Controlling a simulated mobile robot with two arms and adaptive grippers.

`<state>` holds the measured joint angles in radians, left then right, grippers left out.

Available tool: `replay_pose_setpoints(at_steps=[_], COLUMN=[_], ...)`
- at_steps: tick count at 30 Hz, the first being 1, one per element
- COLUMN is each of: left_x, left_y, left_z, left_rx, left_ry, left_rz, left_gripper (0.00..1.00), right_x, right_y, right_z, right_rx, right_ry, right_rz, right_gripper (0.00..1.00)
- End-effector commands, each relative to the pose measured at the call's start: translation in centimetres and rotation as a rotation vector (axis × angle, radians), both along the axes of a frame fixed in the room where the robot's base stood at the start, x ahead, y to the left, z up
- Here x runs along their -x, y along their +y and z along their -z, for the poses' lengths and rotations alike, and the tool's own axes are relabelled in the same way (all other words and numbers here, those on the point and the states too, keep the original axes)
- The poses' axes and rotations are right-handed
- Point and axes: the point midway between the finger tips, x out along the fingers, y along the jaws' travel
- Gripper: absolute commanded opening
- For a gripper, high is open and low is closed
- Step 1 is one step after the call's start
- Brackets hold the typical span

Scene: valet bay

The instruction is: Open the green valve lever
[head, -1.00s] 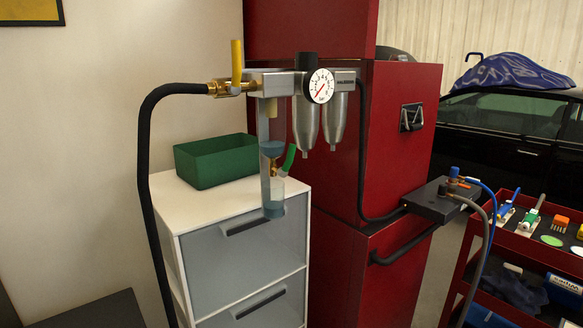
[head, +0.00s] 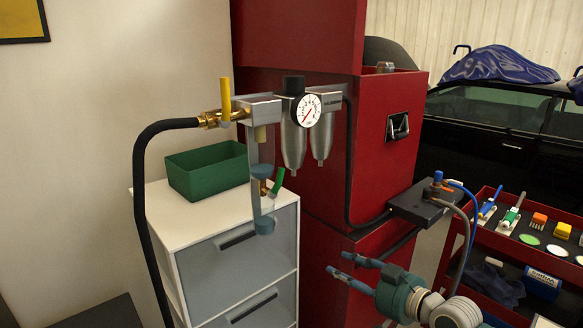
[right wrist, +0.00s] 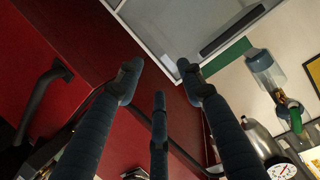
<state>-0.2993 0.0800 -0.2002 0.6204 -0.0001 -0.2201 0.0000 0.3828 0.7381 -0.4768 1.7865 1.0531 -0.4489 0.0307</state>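The green valve lever (head: 277,181) sits on a brass fitting on the clear bowl of the regulator unit (head: 264,112). It tilts up and to the right in the head view. It also shows at the right side of the right wrist view (right wrist: 296,121), next to the clear bowl. My right gripper (head: 338,262) is at the lower right of the head view, below and to the right of the lever and well apart from it. Its fingers are spread with nothing between them, as the right wrist view (right wrist: 158,78) shows. My left gripper is out of view.
A yellow lever (head: 226,101) stands upright on the inlet with a black hose (head: 142,200). A green bin (head: 207,172) stands on the white drawer cabinet (head: 158,205). The red cabinet (head: 385,160) is behind; a red trolley (head: 481,207) stands at right.

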Motion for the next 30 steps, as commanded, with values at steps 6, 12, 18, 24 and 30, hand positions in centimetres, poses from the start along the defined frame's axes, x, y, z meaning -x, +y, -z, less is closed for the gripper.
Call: replay_pose_setpoints(at_steps=[6, 12, 18, 24, 30], left_x=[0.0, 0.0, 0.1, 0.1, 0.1], left_y=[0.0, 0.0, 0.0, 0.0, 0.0], left_z=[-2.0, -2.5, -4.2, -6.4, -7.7], left_rx=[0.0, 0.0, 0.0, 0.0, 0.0], left_ry=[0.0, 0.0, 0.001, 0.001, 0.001], left_rz=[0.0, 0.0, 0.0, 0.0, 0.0], left_gripper=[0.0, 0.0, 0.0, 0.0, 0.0], right_x=[4.1, 7.0, 5.9, 3.3, 1.2], right_y=[3.6, 5.0, 6.7, 9.7, 12.1], right_z=[-19.4, -24.8, -25.6, -25.6, -25.4], right_rx=[-0.123, -0.175, -0.187, -0.186, -0.185], right_ry=[-0.15, -0.167, -0.167, -0.168, -0.169], right_rz=[-0.186, -0.256, -0.263, -0.262, -0.259], right_gripper=[0.38, 0.38, 0.38, 0.38, 0.38])
